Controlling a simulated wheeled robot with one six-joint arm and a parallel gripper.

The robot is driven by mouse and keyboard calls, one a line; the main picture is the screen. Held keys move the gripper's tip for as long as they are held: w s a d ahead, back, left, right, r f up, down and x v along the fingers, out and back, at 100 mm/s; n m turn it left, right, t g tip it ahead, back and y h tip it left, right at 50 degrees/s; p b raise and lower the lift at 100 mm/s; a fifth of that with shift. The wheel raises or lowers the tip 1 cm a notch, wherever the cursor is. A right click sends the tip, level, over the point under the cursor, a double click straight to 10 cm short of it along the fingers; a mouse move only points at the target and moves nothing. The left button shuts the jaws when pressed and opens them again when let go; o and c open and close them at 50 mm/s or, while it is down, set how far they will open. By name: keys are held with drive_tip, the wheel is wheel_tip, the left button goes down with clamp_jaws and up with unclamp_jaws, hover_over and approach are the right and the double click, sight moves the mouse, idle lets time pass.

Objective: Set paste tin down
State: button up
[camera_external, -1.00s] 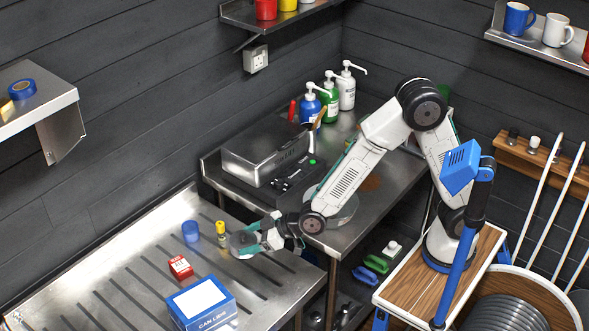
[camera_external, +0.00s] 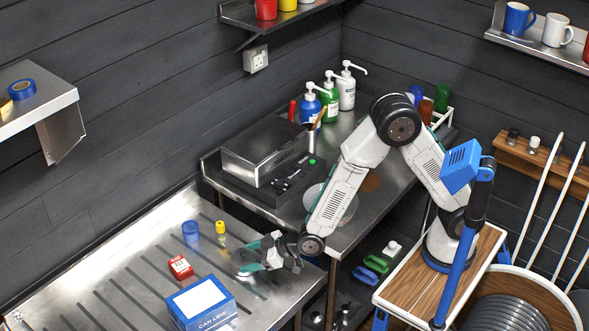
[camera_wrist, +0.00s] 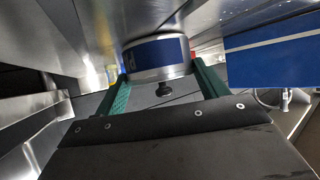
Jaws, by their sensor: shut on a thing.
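The paste tin (camera_wrist: 155,54), silver with a blue band, sits between the two green fingers of my gripper (camera_wrist: 160,70) in the wrist view. The fingers are shut on its sides. In the external view my gripper (camera_external: 252,260) is low over the slotted steel table (camera_external: 150,250), near its right side. The tin is small and partly hidden by the fingers there. I cannot tell whether the tin touches the table.
A blue can lids box (camera_external: 203,304) stands in front and to the left of my gripper. A red packet (camera_external: 180,267), a small yellow-capped bottle (camera_external: 221,233) and a blue cup-like item (camera_external: 190,231) stand beyond. The far left of the table is clear.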

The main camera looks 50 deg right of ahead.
drive_tip(key=o, duration=1.7)
drive_tip(key=shift+f, duration=0.1)
drive_tip(key=shift+r, duration=0.2)
drive_tip(key=v, duration=1.2)
drive_tip(key=shift+f, duration=0.1)
